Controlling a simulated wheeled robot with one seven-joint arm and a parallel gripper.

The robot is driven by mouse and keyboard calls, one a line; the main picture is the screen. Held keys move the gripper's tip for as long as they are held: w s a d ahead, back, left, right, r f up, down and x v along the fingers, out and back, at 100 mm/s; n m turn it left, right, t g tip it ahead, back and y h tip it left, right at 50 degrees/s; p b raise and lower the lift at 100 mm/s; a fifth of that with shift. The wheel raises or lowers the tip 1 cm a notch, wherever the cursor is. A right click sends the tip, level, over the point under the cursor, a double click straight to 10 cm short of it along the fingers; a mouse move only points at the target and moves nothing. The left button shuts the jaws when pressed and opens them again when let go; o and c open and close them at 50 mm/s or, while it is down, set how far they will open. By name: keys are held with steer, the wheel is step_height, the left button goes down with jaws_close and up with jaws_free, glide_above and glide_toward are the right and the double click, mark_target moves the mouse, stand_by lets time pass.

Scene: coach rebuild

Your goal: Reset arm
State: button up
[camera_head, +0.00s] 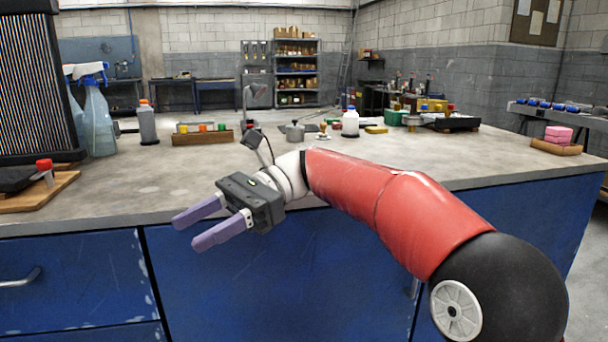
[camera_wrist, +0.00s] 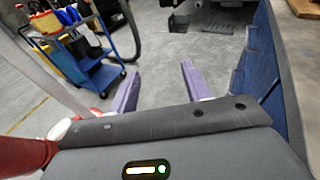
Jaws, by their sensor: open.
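My gripper (camera_head: 207,226) has two purple fingers that stand apart with nothing between them. In the head view it hangs in front of the workbench's (camera_head: 300,185) near edge, over the blue cabinet fronts (camera_head: 260,275), pointing left. My red arm reaches in from the lower right. In the wrist view the fingers (camera_wrist: 158,85) show spread, with grey floor beyond them.
On the bench stand a spray bottle (camera_head: 97,120), a red-capped vial (camera_head: 45,172) on a wooden board (camera_head: 35,195), a wooden box (camera_head: 202,136) and a white bottle (camera_head: 350,123). The bench middle is clear. A blue cart (camera_wrist: 100,75) shows in the wrist view.

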steer(key=s+d+f+n+t+h, duration=0.1)
steer(key=s+d+f+t+h, duration=0.3)
steer(key=d+f+t, duration=0.45)
steer(key=s+d+f+n+t+h, duration=0.3)
steer(key=d+f, duration=0.3)
steer(key=d, duration=0.4)
steer(key=s+d+f+n+t+h, duration=0.4)
steer(key=d+f+t, duration=0.1)
steer(key=d, duration=0.5)
steer(key=shift+d+f+n+h, duration=0.35)
steer(key=shift+f+n+h, duration=0.05)
steer(key=shift+f, duration=0.5)
